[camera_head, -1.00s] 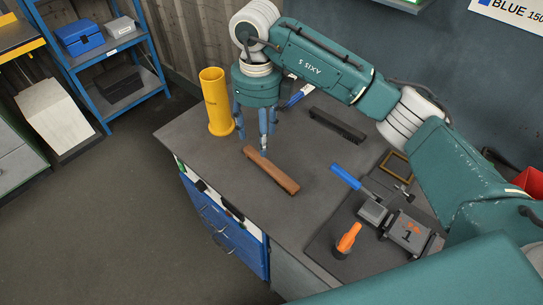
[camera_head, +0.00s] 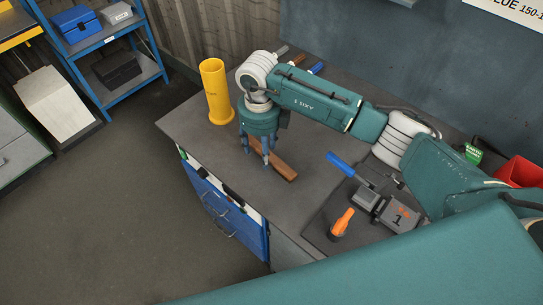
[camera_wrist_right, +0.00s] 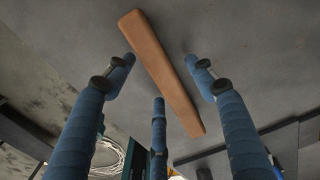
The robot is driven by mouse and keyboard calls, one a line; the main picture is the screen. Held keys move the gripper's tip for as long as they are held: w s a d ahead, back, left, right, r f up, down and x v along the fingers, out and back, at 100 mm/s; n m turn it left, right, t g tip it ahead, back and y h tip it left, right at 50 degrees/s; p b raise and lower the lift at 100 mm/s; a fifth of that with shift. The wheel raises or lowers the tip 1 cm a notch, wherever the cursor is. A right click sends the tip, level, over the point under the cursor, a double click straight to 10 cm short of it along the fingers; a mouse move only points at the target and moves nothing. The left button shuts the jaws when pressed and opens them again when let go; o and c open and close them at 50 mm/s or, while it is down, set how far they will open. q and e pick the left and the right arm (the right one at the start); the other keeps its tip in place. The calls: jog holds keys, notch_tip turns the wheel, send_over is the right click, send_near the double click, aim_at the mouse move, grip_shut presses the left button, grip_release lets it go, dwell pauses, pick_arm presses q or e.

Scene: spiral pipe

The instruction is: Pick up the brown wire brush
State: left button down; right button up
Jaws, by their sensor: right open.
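The brown wire brush (camera_head: 286,171) lies flat on the dark grey workbench near its front edge; only its long brown wooden body shows, and no bristles are visible. My right gripper (camera_head: 260,160) is over the brush's far left end, with its fingers pointing down and hiding that end. In the right wrist view, the brush (camera_wrist_right: 160,66) runs slantwise between the spread blue fingers of my right gripper (camera_wrist_right: 159,76). The gripper is open and holds nothing; whether a finger touches the brush I cannot tell. My left gripper is not in view.
A yellow cylinder (camera_head: 216,95) stands left of my right gripper. A grey vise (camera_head: 398,214), a blue handle (camera_head: 341,161) and an orange-topped item (camera_head: 342,224) are to the right. A red bin (camera_head: 520,172) is at the far right. Bench edge (camera_head: 222,183) lies in front.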

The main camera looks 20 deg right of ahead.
jog(key=c, duration=1.2)
jog(key=shift+r, duration=0.1)
jog(key=shift+c, duration=0.2)
